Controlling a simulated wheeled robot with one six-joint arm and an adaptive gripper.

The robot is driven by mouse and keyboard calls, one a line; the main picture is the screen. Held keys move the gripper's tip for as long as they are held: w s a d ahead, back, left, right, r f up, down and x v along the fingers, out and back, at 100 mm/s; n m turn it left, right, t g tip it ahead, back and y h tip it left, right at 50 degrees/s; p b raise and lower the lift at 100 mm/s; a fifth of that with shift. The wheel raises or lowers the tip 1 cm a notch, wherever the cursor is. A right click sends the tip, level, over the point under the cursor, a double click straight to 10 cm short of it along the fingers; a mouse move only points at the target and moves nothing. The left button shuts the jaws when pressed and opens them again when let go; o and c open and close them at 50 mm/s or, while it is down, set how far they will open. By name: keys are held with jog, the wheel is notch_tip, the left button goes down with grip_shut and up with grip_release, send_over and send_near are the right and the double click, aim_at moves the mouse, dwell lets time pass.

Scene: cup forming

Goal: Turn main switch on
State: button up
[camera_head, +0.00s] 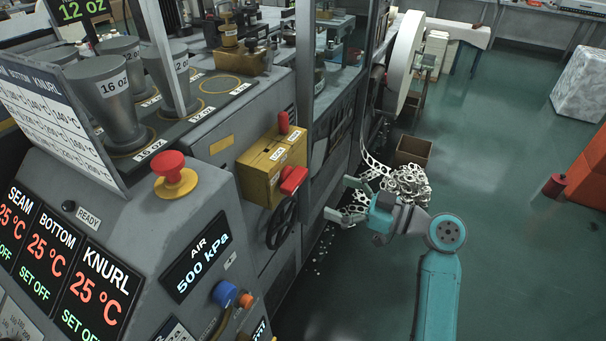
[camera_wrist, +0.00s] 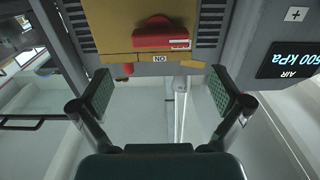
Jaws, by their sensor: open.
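A yellow box (camera_head: 262,172) on the machine's side carries a red handle (camera_head: 293,180) on the face towards my gripper and a red knob (camera_head: 283,123) on top. I cannot read for certain that this is the main switch. The wrist view shows the yellow box (camera_wrist: 112,28) with the red handle (camera_wrist: 160,35) and a small label that looks like an upside-down "ON" (camera_wrist: 160,58). My gripper (camera_head: 341,199) is open and empty, to the right of the box and apart from the handle. In the wrist view, my gripper's pads (camera_wrist: 162,91) are spread below the handle.
A black handwheel (camera_head: 282,222) is below the yellow box. A red mushroom button (camera_head: 174,172) and an air display (camera_head: 197,266) are on the panel at left. Paper scrap (camera_head: 408,184) and a brown box (camera_head: 412,152) lie beyond my gripper.

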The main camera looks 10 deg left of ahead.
aim_at(300, 183)
jog(key=x, duration=1)
jog(key=shift+w+a, duration=0.1)
jog(key=shift+a, duration=0.2)
jog(key=c, duration=0.9)
